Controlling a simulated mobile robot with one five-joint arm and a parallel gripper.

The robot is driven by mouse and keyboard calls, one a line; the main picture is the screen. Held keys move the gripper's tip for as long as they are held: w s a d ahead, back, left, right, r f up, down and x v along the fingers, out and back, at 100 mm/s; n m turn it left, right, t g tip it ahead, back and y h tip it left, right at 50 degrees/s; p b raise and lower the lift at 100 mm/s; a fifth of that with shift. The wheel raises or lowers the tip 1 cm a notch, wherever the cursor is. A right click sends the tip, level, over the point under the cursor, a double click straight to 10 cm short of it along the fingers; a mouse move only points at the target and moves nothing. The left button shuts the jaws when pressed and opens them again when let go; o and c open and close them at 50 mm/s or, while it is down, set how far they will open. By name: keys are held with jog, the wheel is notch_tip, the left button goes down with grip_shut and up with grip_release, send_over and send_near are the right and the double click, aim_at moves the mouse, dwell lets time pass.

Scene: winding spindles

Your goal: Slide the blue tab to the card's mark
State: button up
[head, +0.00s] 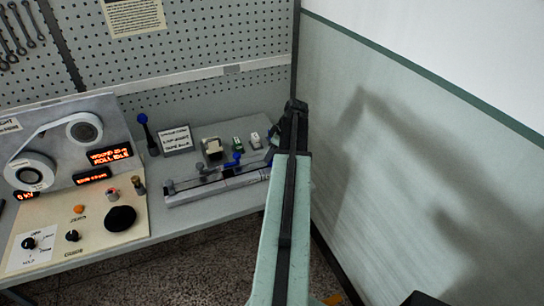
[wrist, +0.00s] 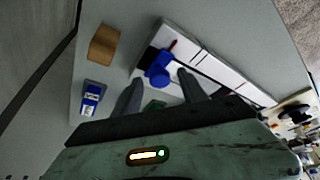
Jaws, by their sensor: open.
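The blue tab (wrist: 158,70) sits on a pale slide rail (wrist: 212,68) with dark cross lines, beside a short red pointer (wrist: 172,46). My gripper (wrist: 158,79) is open. Its two dark fingers lie either side of the tab in the wrist view; I cannot tell whether they touch it. In the head view the blue tab (head: 237,157) stands over the rail (head: 215,185), and my gripper (head: 291,112) appears at the rail's right end, its fingers not clear. The dark-framed card (head: 176,139) stands behind the rail; its print is too small to read.
A beige block (head: 212,149) and small green and white blocks stand behind the rail. A blue-knobbed lever (head: 143,119) stands left of the card. A control panel (head: 80,225) with reels and knobs fills the left. A wall (head: 400,150) closes the right side.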

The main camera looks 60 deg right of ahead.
grip_shut()
jog(key=shift+s, duration=0.1)
dwell(1.2)
